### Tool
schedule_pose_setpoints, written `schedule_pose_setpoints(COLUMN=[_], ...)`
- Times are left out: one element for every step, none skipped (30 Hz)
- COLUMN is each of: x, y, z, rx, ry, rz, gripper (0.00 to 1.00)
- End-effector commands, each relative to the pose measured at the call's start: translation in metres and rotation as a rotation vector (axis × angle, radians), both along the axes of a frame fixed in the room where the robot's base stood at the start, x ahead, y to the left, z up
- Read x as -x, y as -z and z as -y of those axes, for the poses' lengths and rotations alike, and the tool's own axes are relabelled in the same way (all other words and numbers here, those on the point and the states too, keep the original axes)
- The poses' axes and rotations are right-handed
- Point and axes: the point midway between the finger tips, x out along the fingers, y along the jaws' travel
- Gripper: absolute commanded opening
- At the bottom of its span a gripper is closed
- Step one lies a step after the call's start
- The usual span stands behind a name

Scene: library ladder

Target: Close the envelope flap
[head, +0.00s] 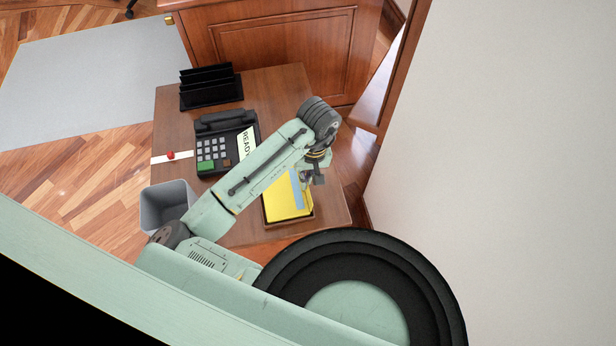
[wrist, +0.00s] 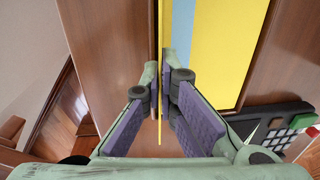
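A yellow envelope (head: 288,211) lies on the right front part of the desk, with a pale blue area on it. In the wrist view the envelope (wrist: 242,40) is at the upper right. A thin yellow strip (wrist: 160,125), which looks like the flap seen edge-on, runs between my fingers. My gripper (wrist: 160,85) has its two fingertips close together, one on each side of this strip, and appears shut on it. In the head view my gripper (head: 318,175) is over the right side of the envelope and hides part of it.
A black desk phone (head: 226,140) with a "READY" card (head: 246,143) is behind and left of the envelope. A black file rack (head: 210,87) stands at the back. A grey bin (head: 167,206) is left of the desk. A pale wall (head: 510,150) is at the right.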

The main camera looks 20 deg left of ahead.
Motion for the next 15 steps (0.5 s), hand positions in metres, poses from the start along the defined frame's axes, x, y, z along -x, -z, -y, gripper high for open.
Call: schedule_pose_setpoints(x=[0.002,0.003,0.003,0.004,0.005,0.006,0.006,0.007,0.008,0.008,0.009,0.01,0.011,0.011,0.012], y=[0.003,0.003,0.003,0.004,0.004,0.004,0.005,0.005,0.006,0.006,0.007,0.008,0.008,0.009,0.009], z=[-0.002,-0.003,-0.005,-0.006,-0.007,-0.008,-0.01,-0.011,-0.012,-0.013,-0.015,-0.015,-0.017,-0.017,-0.019], rx=[0.034,0.055,0.085,0.107,0.129,0.162,0.184,0.208,0.239,0.264,0.287,0.319,0.342,0.366,0.398], ry=[-0.008,-0.009,-0.01,-0.01,-0.01,-0.009,-0.01,-0.011,-0.01,-0.009,-0.01,-0.009,-0.01,-0.008,-0.008], rz=[0.023,0.038,0.058,0.072,0.088,0.111,0.127,0.144,0.166,0.181,0.198,0.219,0.235,0.251,0.272], gripper=[0.0,0.0,0.0,0.0,0.0,0.0,0.0,0.0,0.0,0.0,0.0,0.0,0.0,0.0,0.0])
